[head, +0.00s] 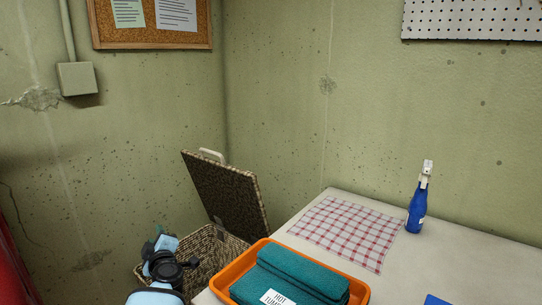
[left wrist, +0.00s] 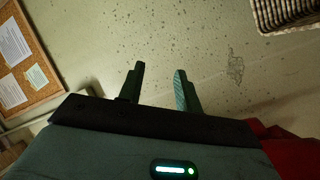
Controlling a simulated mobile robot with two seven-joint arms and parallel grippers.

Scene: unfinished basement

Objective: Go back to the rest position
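My left gripper (head: 162,240) is at the lower left of the head view, by the near left side of a woven basket (head: 212,254); part of my arm hides it. In the left wrist view the left gripper (left wrist: 158,70) has its two fingers apart with only bare wall showing between them. My right gripper is in neither view. The basket's dark woven lid (head: 228,190) stands raised, leaning back. An orange tray (head: 237,270) on the table holds folded teal cloth (head: 300,274) with a white label.
The pale table (head: 460,262) carries a red-and-white checked cloth (head: 347,231), a blue spray bottle (head: 417,208) and a blue item (head: 436,300) cut off at the bottom edge. A corkboard (head: 150,35), grey box (head: 77,79) and pegboard (head: 470,20) hang on the walls.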

